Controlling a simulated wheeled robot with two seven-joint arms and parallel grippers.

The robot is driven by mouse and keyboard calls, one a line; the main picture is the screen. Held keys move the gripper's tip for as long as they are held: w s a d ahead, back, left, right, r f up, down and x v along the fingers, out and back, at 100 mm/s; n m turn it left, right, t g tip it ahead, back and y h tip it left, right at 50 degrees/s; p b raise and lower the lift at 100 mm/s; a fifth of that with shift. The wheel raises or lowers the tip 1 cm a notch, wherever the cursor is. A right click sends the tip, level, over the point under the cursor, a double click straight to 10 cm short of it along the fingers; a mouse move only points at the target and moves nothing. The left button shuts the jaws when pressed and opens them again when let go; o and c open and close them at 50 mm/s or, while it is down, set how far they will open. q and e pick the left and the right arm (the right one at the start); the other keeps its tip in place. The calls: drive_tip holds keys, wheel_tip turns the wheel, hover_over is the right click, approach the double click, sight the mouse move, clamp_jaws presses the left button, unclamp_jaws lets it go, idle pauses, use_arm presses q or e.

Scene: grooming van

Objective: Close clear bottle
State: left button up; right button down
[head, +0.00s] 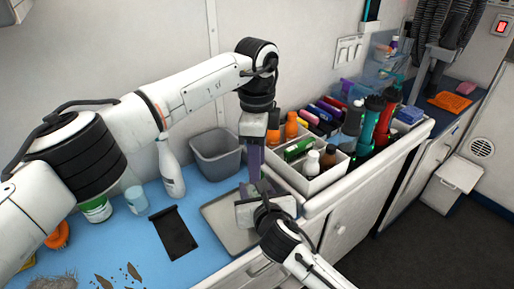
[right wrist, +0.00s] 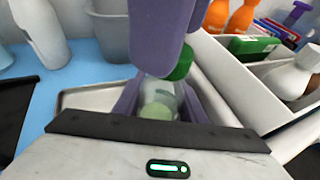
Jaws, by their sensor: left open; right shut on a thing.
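The clear bottle (right wrist: 158,106), with pale green inside, stands between the purple fingers of my right gripper (right wrist: 158,98), which is shut on it. A green cap (right wrist: 182,64) shows just above the bottle, at the right edge of my left gripper (right wrist: 160,60). The left gripper's purple fingers are open and come down from above, covering part of the cap and the bottle's top. I cannot tell whether the cap is seated on the neck. In the head view the left gripper (head: 254,170) is above the right gripper (head: 258,207); the bottle is hidden there.
Both grippers are over a metal tray (head: 226,228) on the blue counter mat. A grey bin (head: 216,160) and a white spray bottle (head: 170,170) stand behind it. A white divided organizer (head: 318,188) with several bottles is close on the right. A black flat item (head: 173,233) lies left.

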use_arm(q)
drive_tip(key=shift+f, duration=0.95)
